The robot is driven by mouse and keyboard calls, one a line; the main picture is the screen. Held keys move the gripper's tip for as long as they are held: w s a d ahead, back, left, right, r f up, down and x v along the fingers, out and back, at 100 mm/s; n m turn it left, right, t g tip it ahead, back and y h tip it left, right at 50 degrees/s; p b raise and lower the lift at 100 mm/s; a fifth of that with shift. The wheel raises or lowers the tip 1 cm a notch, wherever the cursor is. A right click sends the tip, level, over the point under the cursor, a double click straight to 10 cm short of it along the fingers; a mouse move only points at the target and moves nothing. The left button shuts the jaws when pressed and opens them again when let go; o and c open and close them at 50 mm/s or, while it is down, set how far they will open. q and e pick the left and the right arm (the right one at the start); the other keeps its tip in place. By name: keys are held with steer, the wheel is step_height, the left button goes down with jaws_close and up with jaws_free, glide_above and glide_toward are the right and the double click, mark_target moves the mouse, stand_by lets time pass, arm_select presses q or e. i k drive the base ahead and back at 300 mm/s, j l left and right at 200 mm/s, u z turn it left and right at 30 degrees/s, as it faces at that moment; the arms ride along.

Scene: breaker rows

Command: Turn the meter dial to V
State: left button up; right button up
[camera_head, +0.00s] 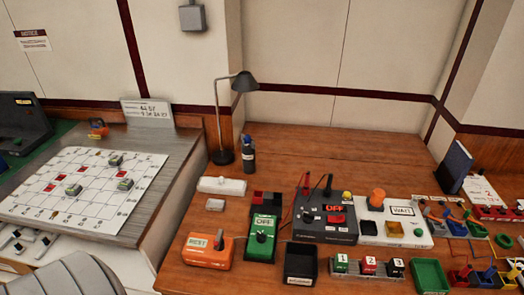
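A green box (260,250) stands on the wooden bench, left of the middle of the bench equipment. It looks like the meter. Its display (263,221) reads OFF, and a black dial (261,237) sits below that. The marks around the dial are too small to read, so I cannot tell where V is. A dark grey box (325,222) to its right also shows OFF, on a red display (334,208), and has a small knob and red and black leads.
An orange box (207,252) stands left of the green one, and an empty black bin (300,265) to its right. A white panel (395,232) reads WAIT. Numbered blocks (369,267) stand at the front. A lamp (225,155) and dark bottle (248,157) stand behind. The back of the bench is clear.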

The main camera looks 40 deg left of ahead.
mark_target(261, 237)
steer(key=u, duration=1.15)
